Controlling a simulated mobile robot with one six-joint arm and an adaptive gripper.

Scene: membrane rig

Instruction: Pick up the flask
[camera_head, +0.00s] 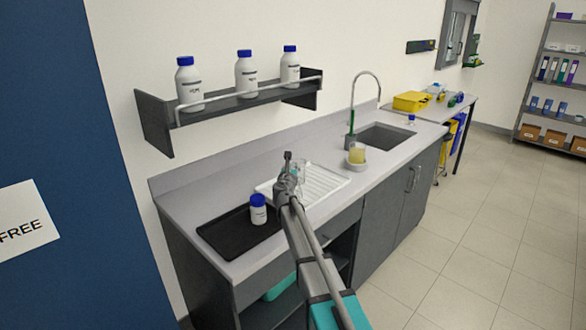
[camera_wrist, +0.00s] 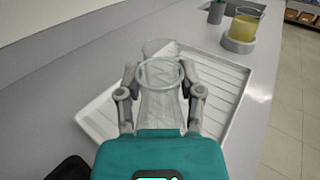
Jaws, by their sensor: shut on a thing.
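A clear glass flask (camera_wrist: 160,108) is between the two fingers of my gripper (camera_wrist: 160,85) in the wrist view. The gripper is shut on it, one finger on each side. The flask is over the white ribbed draining tray (camera_wrist: 222,92); I cannot tell whether it touches the tray. In the head view my gripper (camera_head: 290,172) is above the left part of the draining tray (camera_head: 325,183). There the flask (camera_head: 300,172) shows only partly, behind the gripper.
A beaker of yellow liquid (camera_head: 357,153) stands on a round base right of the tray, near the sink (camera_head: 385,137). A white bottle with a blue cap (camera_head: 258,211) stands on a black mat (camera_head: 222,233) to the left. A shelf with bottles (camera_head: 245,97) hangs above.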

